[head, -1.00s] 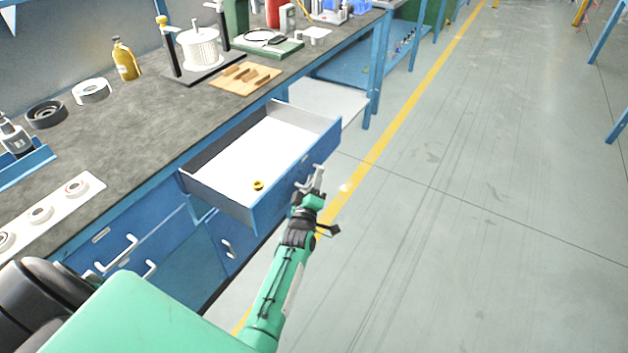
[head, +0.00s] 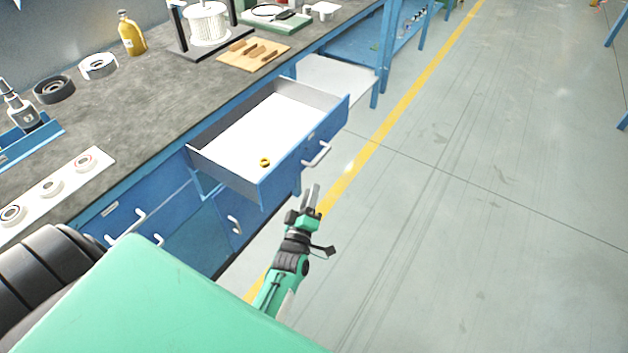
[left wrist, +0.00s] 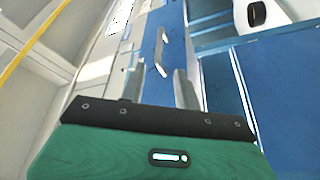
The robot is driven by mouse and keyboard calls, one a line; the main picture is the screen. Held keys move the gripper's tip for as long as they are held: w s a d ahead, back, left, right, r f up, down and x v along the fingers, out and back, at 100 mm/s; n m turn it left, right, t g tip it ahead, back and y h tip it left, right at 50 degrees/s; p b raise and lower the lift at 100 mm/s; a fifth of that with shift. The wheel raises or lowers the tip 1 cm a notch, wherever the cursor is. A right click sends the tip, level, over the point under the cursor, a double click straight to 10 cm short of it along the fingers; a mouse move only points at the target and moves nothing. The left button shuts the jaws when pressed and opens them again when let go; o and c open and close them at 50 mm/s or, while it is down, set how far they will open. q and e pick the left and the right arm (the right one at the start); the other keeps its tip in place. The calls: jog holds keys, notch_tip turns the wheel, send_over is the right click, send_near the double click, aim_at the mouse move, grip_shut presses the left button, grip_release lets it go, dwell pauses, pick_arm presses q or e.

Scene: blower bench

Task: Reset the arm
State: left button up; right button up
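My left gripper (head: 311,198) is in the air in front of the pulled-out blue drawer (head: 285,177), below and a little left of its white handle (head: 317,154). Its two fingers stand apart with nothing between them. In the left wrist view the gripper (left wrist: 157,85) shows both grey fingers with a clear gap, and a blue front with a white handle (left wrist: 161,55) lies beyond them. A small yellow ring (head: 264,162) lies on the white drawer bottom. My right gripper is not in view.
The grey bench top (head: 150,95) holds a yellow bottle (head: 131,35), a white spool (head: 208,24), a wooden board (head: 253,54) and black and white rings. Closed drawers with white handles are below. The floor (head: 480,200) to the right is clear.

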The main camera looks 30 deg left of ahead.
pick_arm(q)
jog(key=shift+s+d+f, duration=0.1)
jog(key=shift+s+d, duration=0.1)
jog(key=shift+s, duration=0.5)
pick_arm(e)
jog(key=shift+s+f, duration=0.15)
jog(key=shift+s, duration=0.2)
